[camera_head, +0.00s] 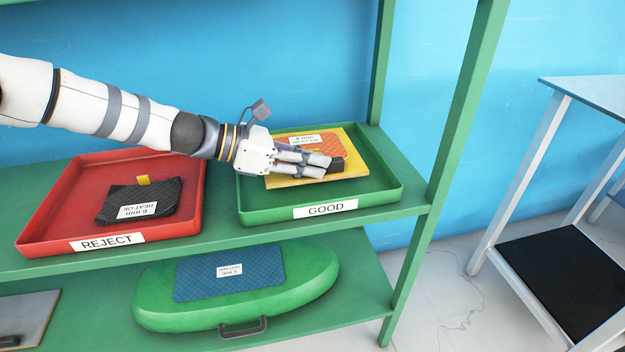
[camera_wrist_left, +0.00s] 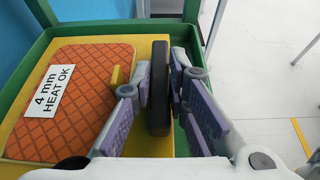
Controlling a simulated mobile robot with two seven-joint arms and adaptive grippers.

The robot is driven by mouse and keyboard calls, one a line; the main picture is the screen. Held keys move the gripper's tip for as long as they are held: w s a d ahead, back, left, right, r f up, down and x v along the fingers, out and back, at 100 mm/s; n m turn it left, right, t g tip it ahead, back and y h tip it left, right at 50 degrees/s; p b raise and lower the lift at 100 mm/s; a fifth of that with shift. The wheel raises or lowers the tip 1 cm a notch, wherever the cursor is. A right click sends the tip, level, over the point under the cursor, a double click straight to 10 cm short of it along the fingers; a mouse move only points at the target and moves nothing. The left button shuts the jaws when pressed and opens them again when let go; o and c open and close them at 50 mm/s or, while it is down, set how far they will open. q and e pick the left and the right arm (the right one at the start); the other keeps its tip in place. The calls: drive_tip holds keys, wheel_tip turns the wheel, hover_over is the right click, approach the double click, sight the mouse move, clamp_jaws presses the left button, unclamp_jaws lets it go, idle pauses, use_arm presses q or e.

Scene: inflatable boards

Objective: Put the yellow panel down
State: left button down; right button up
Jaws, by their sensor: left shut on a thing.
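The yellow panel (camera_head: 352,143) is within the green GOOD tray (camera_head: 388,196), with an orange quilted patch (camera_head: 309,144) on it; I cannot tell whether it rests fully on the tray floor. In the left wrist view the patch (camera_wrist_left: 80,95) reads "4 mm HEAT OK" and lies beside a black handle (camera_wrist_left: 159,90) on the yellow panel (camera_wrist_left: 148,145). My left gripper (camera_head: 325,164) reaches in from the left over the panel. Its fingers are shut on the black handle, one on each side, also in the left wrist view (camera_wrist_left: 160,75). My right gripper is not in view.
A red REJECT tray (camera_head: 45,222) holding a black pad (camera_head: 140,200) stands left on the same green shelf. A green inflatable board (camera_head: 160,310) with a blue patch (camera_head: 229,273) lies on the shelf below. A shelf post (camera_head: 440,180) stands close right of the GOOD tray.

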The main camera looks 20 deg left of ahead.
use_arm(q)
drive_tip(key=shift+w+f+b, duration=0.15)
drive_tip(key=shift+f+b, duration=0.25)
drive_tip(key=shift+f, duration=1.4)
drive_tip(key=c, duration=1.6)
unclamp_jaws()
drive_tip(key=shift+o, duration=0.2)
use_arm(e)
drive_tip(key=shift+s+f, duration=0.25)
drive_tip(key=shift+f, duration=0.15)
